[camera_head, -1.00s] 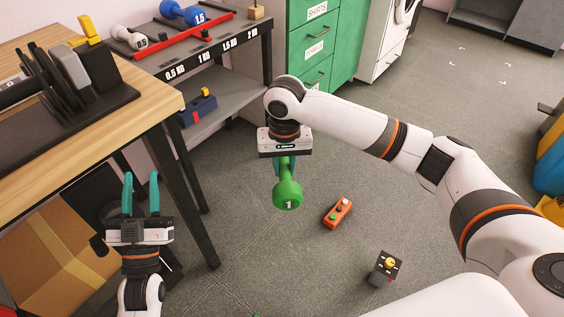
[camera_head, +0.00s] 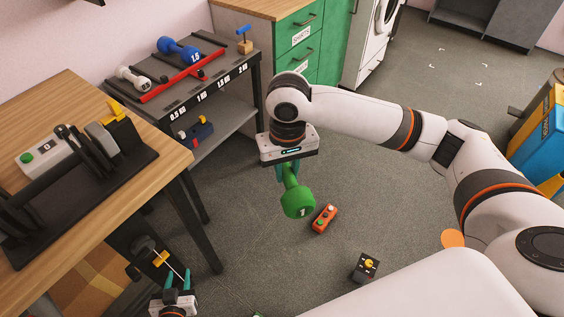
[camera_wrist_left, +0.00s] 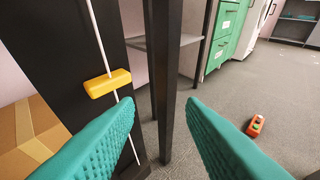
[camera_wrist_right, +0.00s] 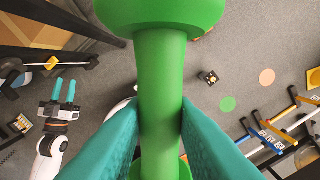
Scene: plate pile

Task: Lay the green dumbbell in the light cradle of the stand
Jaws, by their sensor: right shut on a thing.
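The green dumbbell (camera_head: 299,203), marked 1, hangs in my right gripper (camera_head: 287,166) above the floor. In the right wrist view the fingers close on the handle of the dumbbell (camera_wrist_right: 159,85). The stand (camera_head: 236,75) is a grey rack with cradles along its top, labelled 0.5 KG, 1 KG, 1.5 KG and 2 KG. A white dumbbell (camera_head: 133,78) lies in its left part and a blue dumbbell (camera_head: 178,48) lies further back. My left gripper (camera_head: 178,275) is low at the table's front, open and empty; its fingers are apart in the left wrist view (camera_wrist_left: 165,115).
A wooden table (camera_head: 60,105) with a black rack stands at the left, its leg near my left gripper. A red bar (camera_head: 185,76) lies across the stand's top. Green drawers (camera_head: 300,45) are behind. An orange box (camera_head: 325,218) and a small dark box (camera_head: 366,266) are on the floor.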

